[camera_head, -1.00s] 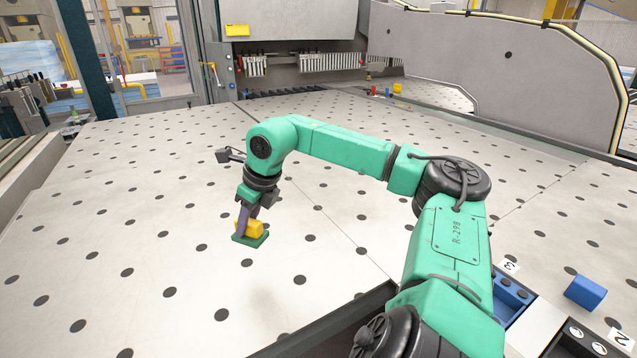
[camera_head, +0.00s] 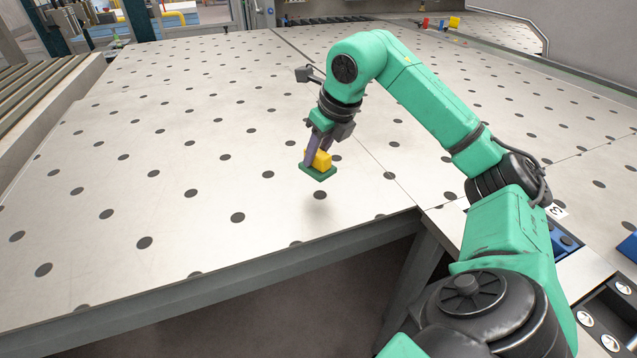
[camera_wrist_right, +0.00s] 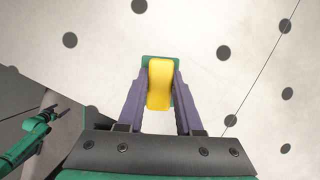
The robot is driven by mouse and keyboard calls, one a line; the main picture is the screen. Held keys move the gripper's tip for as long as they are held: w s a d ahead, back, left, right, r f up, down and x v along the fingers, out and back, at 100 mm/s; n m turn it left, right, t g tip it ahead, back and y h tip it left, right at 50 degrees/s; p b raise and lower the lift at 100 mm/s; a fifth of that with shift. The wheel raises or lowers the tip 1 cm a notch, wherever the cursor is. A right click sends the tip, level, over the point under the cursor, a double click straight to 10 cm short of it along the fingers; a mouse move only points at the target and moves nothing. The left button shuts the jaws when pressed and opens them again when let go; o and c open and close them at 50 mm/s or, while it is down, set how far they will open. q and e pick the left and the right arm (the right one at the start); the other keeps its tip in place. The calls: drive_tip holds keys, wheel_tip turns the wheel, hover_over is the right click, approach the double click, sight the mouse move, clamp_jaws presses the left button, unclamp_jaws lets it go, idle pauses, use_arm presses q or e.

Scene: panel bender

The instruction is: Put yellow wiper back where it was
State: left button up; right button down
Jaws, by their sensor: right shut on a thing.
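The yellow wiper (camera_head: 320,160) has a yellow block-like grip on a flat green base. My right gripper (camera_head: 312,150) is shut on its yellow part and holds it above the perforated table, with a faint shadow below. In the right wrist view, the wiper (camera_wrist_right: 160,84) sits between the two purple fingers of the right gripper (camera_wrist_right: 160,92), its green base showing past the yellow part. My left gripper does not show clearly in the head view; a small green arm part of mine shows at the left of the right wrist view.
The wide pale table (camera_head: 180,130) with dark round holes is clear around the wiper. Its front edge drops to a dark floor. At the right are blue blocks (camera_head: 629,246) and a number 3 label (camera_head: 557,211). Small red, blue and yellow items (camera_head: 440,22) stand at the far back.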

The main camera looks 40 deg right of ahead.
wheel_tip(320, 180, down, 6)
drive_tip(key=shift+f+b, duration=0.1)
drive_tip(key=shift+b, duration=0.75)
drive_tip(key=shift+f, duration=0.1)
drive_tip(key=c, duration=0.6)
unclamp_jaws()
